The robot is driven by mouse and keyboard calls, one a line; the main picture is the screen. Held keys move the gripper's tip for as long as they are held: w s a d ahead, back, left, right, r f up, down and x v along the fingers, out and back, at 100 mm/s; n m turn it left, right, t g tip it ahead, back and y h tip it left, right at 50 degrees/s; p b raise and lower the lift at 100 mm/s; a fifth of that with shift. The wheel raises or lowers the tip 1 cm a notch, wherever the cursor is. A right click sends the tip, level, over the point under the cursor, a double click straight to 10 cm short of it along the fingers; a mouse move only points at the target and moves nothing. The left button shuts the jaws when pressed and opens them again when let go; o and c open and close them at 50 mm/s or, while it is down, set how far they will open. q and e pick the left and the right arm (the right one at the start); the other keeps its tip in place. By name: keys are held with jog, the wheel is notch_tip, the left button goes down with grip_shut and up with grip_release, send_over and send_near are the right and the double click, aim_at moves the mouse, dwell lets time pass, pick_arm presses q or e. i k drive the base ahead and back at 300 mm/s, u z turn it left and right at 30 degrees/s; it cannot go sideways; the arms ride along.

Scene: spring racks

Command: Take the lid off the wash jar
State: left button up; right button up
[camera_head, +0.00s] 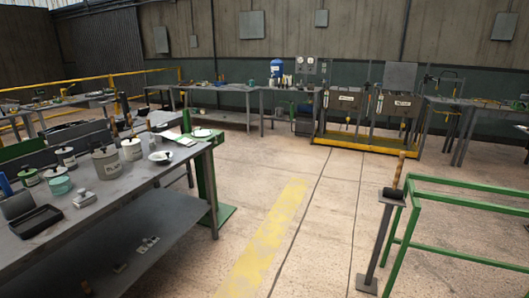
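Several lidded jars and pots stand on the grey workbench (120,196) at the left. The largest is a grey-green lidded jar (107,165) with a pale label. A smaller cream jar (132,149) with a dark top stands just behind it to the right. Smaller pots stand to the left, among them a teal pot (60,185) and a green-grey pot (30,177). The labels are too small to read, so I cannot tell which is the wash jar. Neither of my grippers is in view.
A black open case (36,221) lies at the bench's front left. A white dish (160,157) sits near its right end. A green rail frame (440,185) and a dark post (376,240) stand at the right. The floor with a yellow stripe (265,240) is clear between.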

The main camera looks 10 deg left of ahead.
aim_at(54, 171)
jog(key=u, duration=0.35)
jog(key=i, duration=1.2)
jog(key=u, duration=1.8)
jog(key=i, duration=1.05)
jog(key=u, duration=0.95)
